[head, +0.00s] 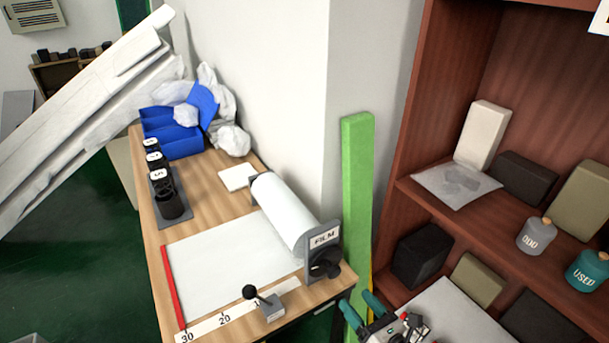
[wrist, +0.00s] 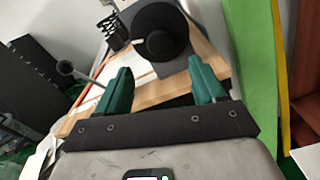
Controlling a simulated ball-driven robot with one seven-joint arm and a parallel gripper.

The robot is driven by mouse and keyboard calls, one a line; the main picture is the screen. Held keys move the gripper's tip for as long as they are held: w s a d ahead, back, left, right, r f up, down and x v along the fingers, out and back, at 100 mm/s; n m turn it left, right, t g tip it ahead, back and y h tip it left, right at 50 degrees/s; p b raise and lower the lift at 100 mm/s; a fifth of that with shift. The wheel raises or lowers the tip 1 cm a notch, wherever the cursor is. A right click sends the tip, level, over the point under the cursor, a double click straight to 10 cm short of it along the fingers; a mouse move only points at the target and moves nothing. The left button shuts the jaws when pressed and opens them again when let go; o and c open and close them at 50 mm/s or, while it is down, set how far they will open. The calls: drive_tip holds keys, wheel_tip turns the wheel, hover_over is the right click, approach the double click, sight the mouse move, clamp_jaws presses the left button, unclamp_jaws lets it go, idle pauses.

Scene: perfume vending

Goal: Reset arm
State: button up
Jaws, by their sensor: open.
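My gripper (head: 362,311) shows at the bottom of the head view, with its green fingers beside the near right corner of the wooden table (head: 232,212). In the wrist view my gripper (wrist: 162,86) is open, with two green fingers spread apart and nothing between them. Beyond the fingers, the table edge (wrist: 160,92) and the dark knob (wrist: 160,42) of the film roller show. In the head view the film roll (head: 285,212) lies in its holder on the table.
A green upright board (head: 357,200) stands beside the table. A lever (head: 264,303), ruler strip (head: 225,319) and blue bins (head: 175,135) are on the table.

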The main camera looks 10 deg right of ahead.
drive_tip(key=s+a+f+n+g+y, duration=0.1)
drive_tip(key=s+a+f+n+g, duration=0.15)
drive_tip(key=s+n+g, duration=0.6)
drive_tip(key=s+a+f+n+g+y, duration=0.1)
drive_tip(key=s+a+n+g, duration=0.3)
drive_tip(key=n, duration=1)
drive_tip(key=s+d+r+n+g+h, duration=0.2)
drive_tip(key=s+d+n+h, duration=0.2)
drive_tip(key=s, duration=0.4)
drive_tip(key=s+d+r+n+g+h, duration=0.1)
drive_tip(key=s+d+r+n+h, duration=0.1)
drive_tip(key=s+d+n, duration=0.5)
drive_tip(key=shift+s+d+r+n+g+h, duration=0.2)
drive_tip(key=shift+s+r+n+g+h, duration=0.2)
drive_tip(key=shift+s+n+h, duration=0.55)
